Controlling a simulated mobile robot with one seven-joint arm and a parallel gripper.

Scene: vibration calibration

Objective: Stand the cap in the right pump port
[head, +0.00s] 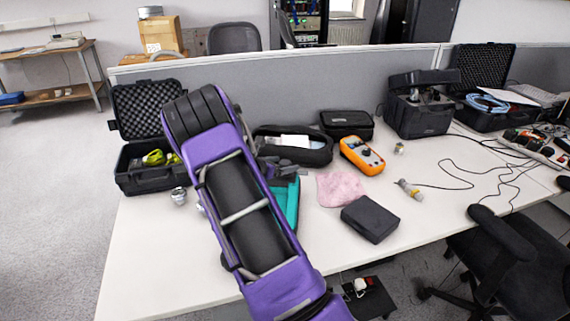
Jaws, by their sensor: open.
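My purple and black arm reaches over the left half of the table. My gripper (288,168), small and dark, shows just right of the arm, above the teal case (291,203); its fingers are hard to make out and I see nothing held in it. I cannot pick out the cap or the right pump port for sure. A small silvery metal piece (179,196) stands on the table left of the arm. Another small metallic piece (399,149) stands right of the orange meter. The arm hides part of the table and of the teal case.
An open black case (133,185) with yellow-green items is at the left. A black pouch (318,155), an orange meter (362,155), a pink cloth (341,189), a black box (370,219) and a clear cylindrical piece (411,190) lie right of the arm. Cables run at right.

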